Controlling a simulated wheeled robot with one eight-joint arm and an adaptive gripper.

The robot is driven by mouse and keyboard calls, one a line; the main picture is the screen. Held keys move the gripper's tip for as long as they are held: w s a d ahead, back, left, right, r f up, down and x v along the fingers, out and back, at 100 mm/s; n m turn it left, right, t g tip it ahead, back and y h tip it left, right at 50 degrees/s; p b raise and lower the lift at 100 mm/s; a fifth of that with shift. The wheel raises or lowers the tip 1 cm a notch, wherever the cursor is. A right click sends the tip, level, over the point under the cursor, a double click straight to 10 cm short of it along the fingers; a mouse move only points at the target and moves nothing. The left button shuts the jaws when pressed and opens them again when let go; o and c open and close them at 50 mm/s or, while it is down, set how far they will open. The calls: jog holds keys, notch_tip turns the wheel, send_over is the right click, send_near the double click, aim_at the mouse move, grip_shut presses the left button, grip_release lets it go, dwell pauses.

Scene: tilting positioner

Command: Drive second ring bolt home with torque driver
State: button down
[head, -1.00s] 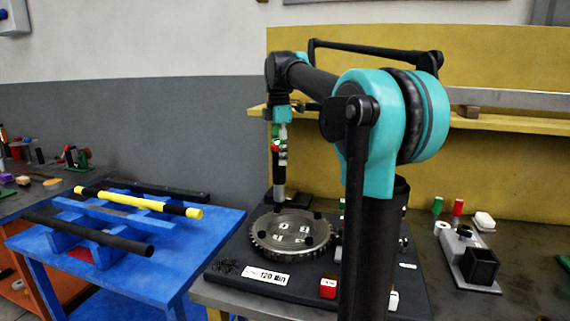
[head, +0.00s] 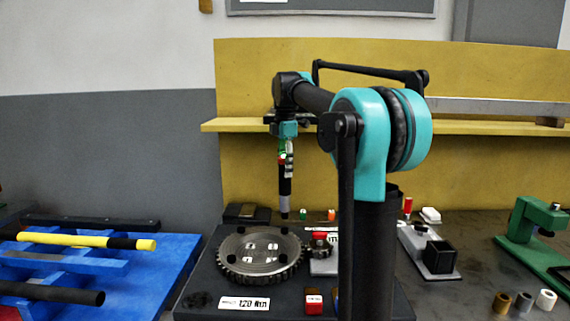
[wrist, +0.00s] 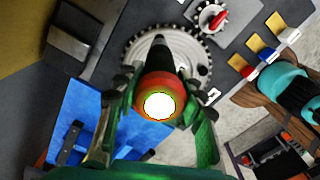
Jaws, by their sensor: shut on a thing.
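My gripper (head: 287,138) is shut on the torque driver (head: 285,182), which hangs upright with its tip down. In the wrist view the green fingers of my gripper (wrist: 158,112) stand either side of the driver's orange-red end (wrist: 152,84), which has a bright white face; its black shaft points away toward the ring. The toothed metal ring (head: 237,268) lies flat on a dark base, with several dark bolt heads on it. The driver's tip shows just above the back right bolt (head: 284,231) in the head view, apparently apart from it; depth is hard to judge.
The dark base carries a "120 Nm" label (head: 244,303) and a red block (head: 314,302). A small gear (head: 320,248) sits right of the ring. A blue stand (head: 135,295) with a yellow-and-black bar (head: 85,239) is at left. A yellow panel (head: 235,90) rises behind.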

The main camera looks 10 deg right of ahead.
aim_at(285, 181)
jog(key=shift+f, duration=2.45)
dwell(1.9)
